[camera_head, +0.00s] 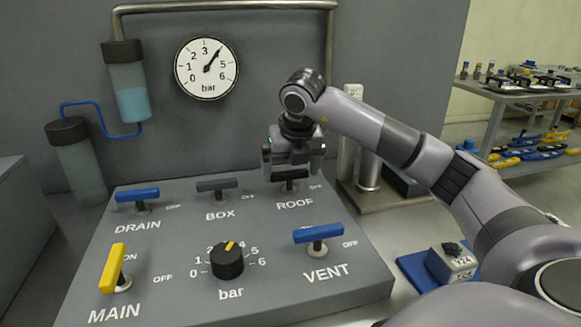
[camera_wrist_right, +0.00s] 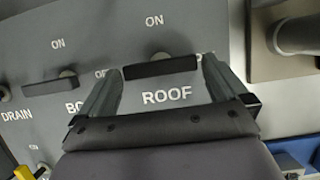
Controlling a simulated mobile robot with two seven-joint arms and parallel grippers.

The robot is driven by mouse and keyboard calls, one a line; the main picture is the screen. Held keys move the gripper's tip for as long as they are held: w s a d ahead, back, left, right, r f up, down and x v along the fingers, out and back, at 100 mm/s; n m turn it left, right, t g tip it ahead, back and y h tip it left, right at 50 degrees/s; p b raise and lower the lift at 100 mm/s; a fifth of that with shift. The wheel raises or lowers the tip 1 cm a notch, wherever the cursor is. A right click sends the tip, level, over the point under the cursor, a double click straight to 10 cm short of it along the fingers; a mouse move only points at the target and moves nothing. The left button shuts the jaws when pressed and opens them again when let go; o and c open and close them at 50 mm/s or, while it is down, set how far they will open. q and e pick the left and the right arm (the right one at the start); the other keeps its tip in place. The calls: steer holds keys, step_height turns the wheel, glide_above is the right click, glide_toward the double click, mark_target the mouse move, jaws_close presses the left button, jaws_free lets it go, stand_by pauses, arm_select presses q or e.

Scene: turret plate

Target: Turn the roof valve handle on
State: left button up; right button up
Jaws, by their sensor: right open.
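The roof valve handle (camera_head: 291,174) is a short black bar above the ROOF label, at the back right of the grey panel (camera_head: 180,260). It lies crosswise, pointing to the OFF mark. My right gripper (camera_head: 292,176) is above it, pointing down and open. In the right wrist view, the handle (camera_wrist_right: 160,68) lies between the two fingers (camera_wrist_right: 160,82), which appear on either side of its ends. I cannot tell whether they touch it. The left gripper is not in view.
Near it are the black box handle (camera_head: 216,184), blue drain handle (camera_head: 137,195), blue vent handle (camera_head: 318,233), yellow main handle (camera_head: 112,268) and black bar knob (camera_head: 227,262). A pressure gauge (camera_head: 206,68) hangs behind. Metal cylinders (camera_head: 368,171) stand right of the panel.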

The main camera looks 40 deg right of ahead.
steer(key=shift+f, duration=0.1)
steer(key=c, duration=0.8)
steer(key=shift+o, duration=0.2)
